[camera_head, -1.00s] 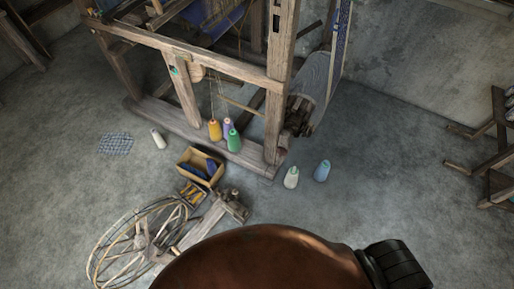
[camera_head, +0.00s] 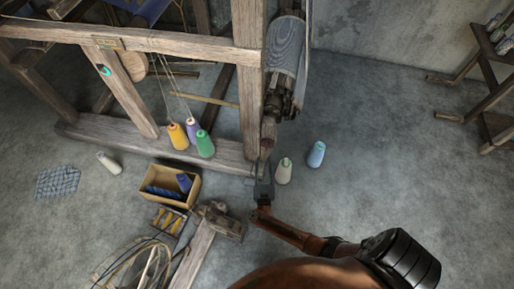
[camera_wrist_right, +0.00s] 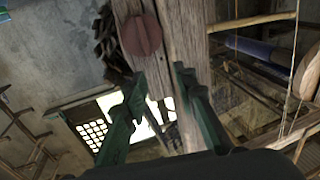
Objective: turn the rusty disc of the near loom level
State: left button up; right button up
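In the head view, a small reddish part (camera_head: 268,137) beside the near loom's corner post (camera_head: 247,80) looks like the same disc. My right gripper (camera_head: 262,172) is just below it there. In the right wrist view its two green fingers (camera_wrist_right: 157,85) are apart with nothing between them, short of the disc and not touching it. My left gripper is out of view.
Yellow, purple and green cones (camera_head: 191,137) stand at the loom's base beam. A pale cone (camera_head: 284,171) and a blue cone (camera_head: 316,154) stand right of my gripper. A box (camera_head: 169,186) and a spinning wheel (camera_head: 140,265) are at left.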

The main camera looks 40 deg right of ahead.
aim_at(267, 146)
jog(key=w+d+m+g+h+b, duration=0.1)
jog(key=w+d+f+m+g+h+b, duration=0.1)
jog(key=w+d+b, duration=0.1)
jog(key=w+d+g+b, duration=0.1)
jog(key=w+d+b, duration=0.1)
jog(key=shift+w+d+f+m+h, duration=0.1)
jog(key=shift+f+m+h, duration=0.3)
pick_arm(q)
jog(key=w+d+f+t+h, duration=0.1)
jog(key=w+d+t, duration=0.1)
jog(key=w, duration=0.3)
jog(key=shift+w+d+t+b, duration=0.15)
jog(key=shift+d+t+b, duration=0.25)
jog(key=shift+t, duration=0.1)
pick_arm(e)
jog(key=shift+x, duration=0.8)
jog(key=shift+r, duration=0.2)
jog(key=shift+c, duration=0.7)
grip_shut()
